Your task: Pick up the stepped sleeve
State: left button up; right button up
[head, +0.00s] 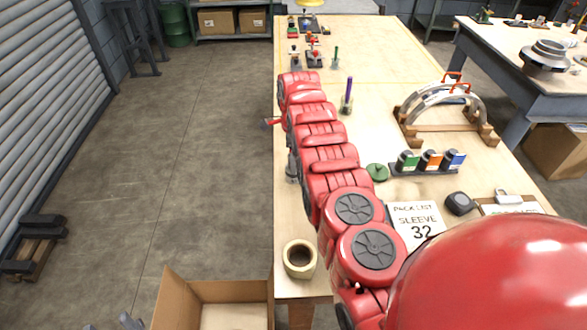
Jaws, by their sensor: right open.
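A grey stepped round part (547,57) lies on the bench at the upper right. It has a wide flange and a narrower top, and it looks like the stepped sleeve, though I cannot be sure. My red right arm stretches over the left side of the near table in the head view. Its gripper is open but small and mostly hidden, so I cannot make out its fingertips clearly. It is apart from the grey part. My left gripper is not in view.
A silver arch with red handles stands on a wooden cradle (411,132). Small coloured containers (431,161), a pack list sheet (414,226) and a beige ring (299,272) are on the near table. An open carton (176,300) is at the lower left. A floor gap separates the tables.

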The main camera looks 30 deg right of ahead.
grip_shut()
dwell(0.3)
dwell(1.1)
